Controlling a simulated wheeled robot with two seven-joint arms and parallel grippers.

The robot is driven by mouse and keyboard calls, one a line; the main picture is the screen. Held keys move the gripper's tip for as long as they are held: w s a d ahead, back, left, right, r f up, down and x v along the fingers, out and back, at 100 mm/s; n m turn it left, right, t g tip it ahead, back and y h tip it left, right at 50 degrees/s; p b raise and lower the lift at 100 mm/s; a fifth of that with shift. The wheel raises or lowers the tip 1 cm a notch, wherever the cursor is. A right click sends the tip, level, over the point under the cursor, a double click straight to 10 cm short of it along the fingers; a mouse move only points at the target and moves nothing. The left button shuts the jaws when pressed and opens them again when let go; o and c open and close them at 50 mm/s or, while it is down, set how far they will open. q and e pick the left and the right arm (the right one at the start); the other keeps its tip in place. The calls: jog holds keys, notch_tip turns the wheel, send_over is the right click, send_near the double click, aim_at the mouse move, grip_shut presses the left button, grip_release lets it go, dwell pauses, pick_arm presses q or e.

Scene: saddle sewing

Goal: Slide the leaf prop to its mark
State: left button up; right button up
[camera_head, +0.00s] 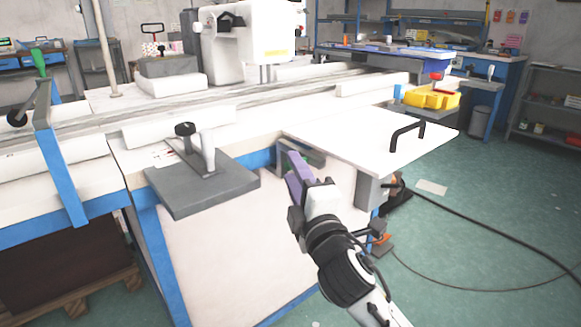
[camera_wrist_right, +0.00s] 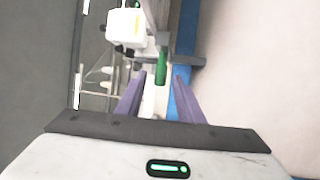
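The white table leaf (camera_head: 360,135), with a black handle on top, extends from the right end of the sewing table. My right gripper (camera_head: 294,160) is below the leaf's near-left edge, its purple fingers pointing up beside a grey bracket (camera_head: 313,158). In the right wrist view the two fingers (camera_wrist_right: 158,80) stand apart. A green grip (camera_wrist_right: 161,68), which may belong to the leaf prop, shows ahead of and between the fingertips, with gaps on both sides. Most of the prop is hidden under the leaf, and I see no mark. My left gripper is out of view.
A grey plate with a knob and lever (camera_head: 205,185) juts from the table front, left of my right gripper. A blue table leg (camera_head: 160,260) stands below it. A yellow tray (camera_head: 432,98) sits behind the leaf. A black cable (camera_head: 480,225) crosses the floor at right.

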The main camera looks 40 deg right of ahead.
aim_at(305, 157)
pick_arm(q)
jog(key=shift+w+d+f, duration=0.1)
pick_arm(e)
jog(key=shift+x, duration=1.6)
jog(key=shift+c, duration=0.3)
grip_shut()
jog(key=shift+d, duration=0.3)
jog(key=d+p, duration=0.1)
jog(key=d, duration=0.1)
jog(key=shift+w+d+r, duration=0.1)
jog(key=shift+d, duration=0.45)
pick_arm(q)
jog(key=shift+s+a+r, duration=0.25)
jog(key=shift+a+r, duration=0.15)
pick_arm(e)
jog(key=shift+o, duration=0.3)
grip_release()
pick_arm(q)
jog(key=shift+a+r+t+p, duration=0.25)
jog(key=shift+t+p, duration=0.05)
jog(key=shift+p, duration=0.1)
pick_arm(e)
jog(key=v, duration=1)
